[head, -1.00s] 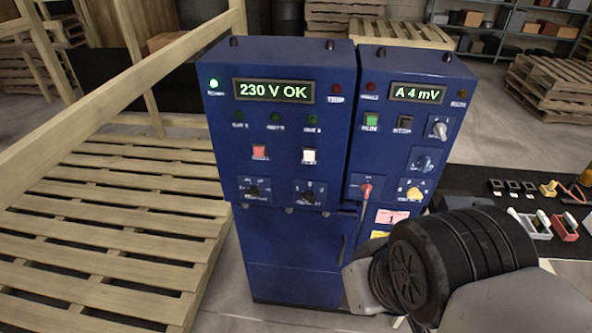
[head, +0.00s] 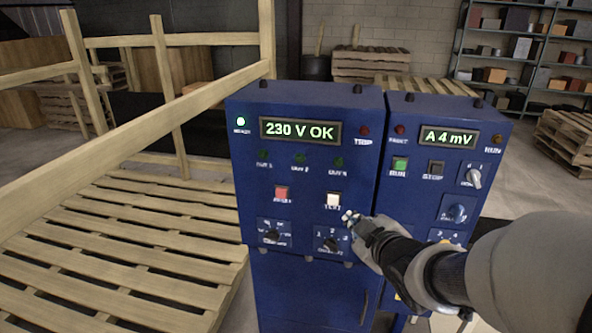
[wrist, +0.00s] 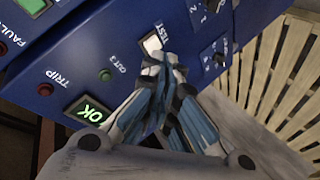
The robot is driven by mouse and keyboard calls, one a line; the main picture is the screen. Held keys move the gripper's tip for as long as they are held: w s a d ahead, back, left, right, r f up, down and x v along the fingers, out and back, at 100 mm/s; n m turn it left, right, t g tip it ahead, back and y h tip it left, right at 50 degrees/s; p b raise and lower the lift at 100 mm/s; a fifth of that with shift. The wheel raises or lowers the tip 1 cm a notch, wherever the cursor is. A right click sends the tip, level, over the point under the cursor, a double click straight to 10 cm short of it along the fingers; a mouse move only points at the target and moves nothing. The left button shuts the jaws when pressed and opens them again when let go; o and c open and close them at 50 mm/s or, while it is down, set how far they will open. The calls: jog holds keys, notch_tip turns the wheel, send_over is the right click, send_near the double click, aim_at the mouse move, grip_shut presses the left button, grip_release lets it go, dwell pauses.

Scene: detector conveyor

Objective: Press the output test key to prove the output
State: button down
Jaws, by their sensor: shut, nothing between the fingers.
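In the wrist view the closed fingertips (wrist: 160,60) lie right at the lower edge of the white key (wrist: 151,42). I cannot tell whether they touch it. The display (head: 300,131) reads 230 V OK. The three green OUT lamps (head: 300,159) look dark.
A second blue cabinet (head: 435,115) reading A 4 mV stands at the right, partly behind my arm. A selector knob (head: 331,244) sits just below the white key. A wooden pallet and rail (head: 120,250) fill the left side.

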aim_at(333, 200)
jog(key=w+a+f+n+t+y+b, duration=0.1)
jog(key=w+a+f+n+t+y, duration=0.1)
jog(key=a+f+n+y, duration=0.2)
jog(key=a+n+y, duration=0.1)
jog(key=y, duration=0.2)
jog(key=shift+w+a+n+b, duration=0.25)
jog(key=shift+a+n+b, duration=0.05)
jog(key=shift+a+b, duration=0.1)
jog(key=w+d+p, duration=0.1)
jog(key=w+d, duration=0.1)
jog(key=w, duration=0.6)
jog(key=shift+w+d, duration=0.2)
jog(key=shift+d, duration=0.2)
dwell(0.9)
jog(key=shift+w+d, duration=0.1)
jog(key=shift+w, duration=0.3)
